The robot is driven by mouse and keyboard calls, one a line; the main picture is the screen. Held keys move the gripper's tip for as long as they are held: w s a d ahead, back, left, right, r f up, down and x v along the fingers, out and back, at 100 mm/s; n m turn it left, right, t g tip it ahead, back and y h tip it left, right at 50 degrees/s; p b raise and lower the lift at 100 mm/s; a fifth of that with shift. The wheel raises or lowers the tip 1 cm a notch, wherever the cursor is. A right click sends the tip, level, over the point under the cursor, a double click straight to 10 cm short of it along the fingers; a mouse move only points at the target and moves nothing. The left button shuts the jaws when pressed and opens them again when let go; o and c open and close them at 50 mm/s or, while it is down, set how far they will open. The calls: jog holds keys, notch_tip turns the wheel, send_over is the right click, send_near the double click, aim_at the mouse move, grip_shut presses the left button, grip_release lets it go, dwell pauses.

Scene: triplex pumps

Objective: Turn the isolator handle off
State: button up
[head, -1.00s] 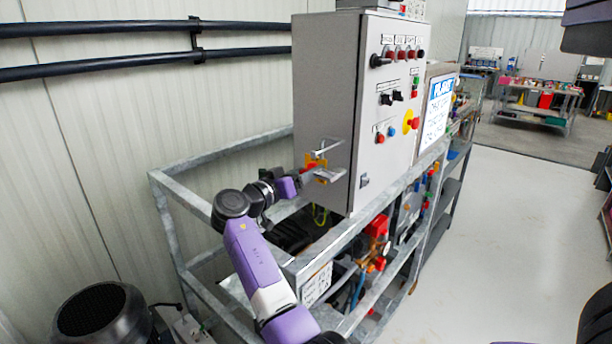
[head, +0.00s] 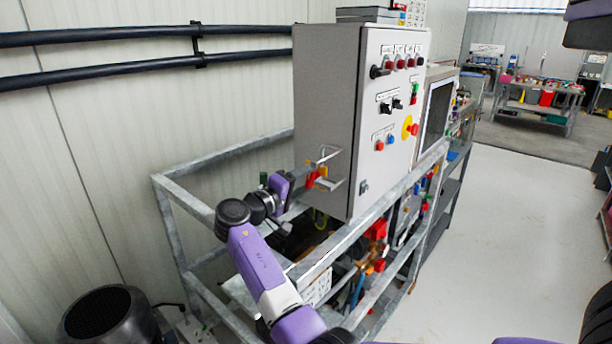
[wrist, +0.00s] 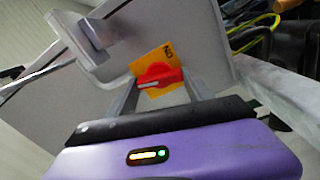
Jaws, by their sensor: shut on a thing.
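The isolator handle is a red knob (wrist: 158,77) on a yellow plate (wrist: 148,62), on the side of the grey control cabinet (head: 328,90). In the wrist view the plate's ON lettering shows at its upper right, and a white mark on the knob points left. The red handle also shows small in the head view (head: 312,178). My gripper (wrist: 158,88) has one finger on each side of the knob and is shut on it. The fingertips' exact contact is partly hidden by the knob.
A bent metal guard (wrist: 97,38) stands close beside the handle. The galvanised frame rail (head: 345,240) runs below the cabinet and my arm reaches over it. Black pipes (head: 140,60) run along the wall. The floor (head: 510,240) at right is clear.

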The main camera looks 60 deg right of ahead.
jog(key=shift+w+n+p, duration=0.1)
jog(key=shift+n+p, duration=0.75)
jog(key=shift+n, duration=0.65)
jog(key=o, duration=1.4)
jog(key=shift+c, duration=0.2)
jog(key=shift+a+f, duration=0.1)
jog(key=b+v, duration=0.2)
jog(key=v, duration=0.5)
jog(key=shift+a, duration=0.35)
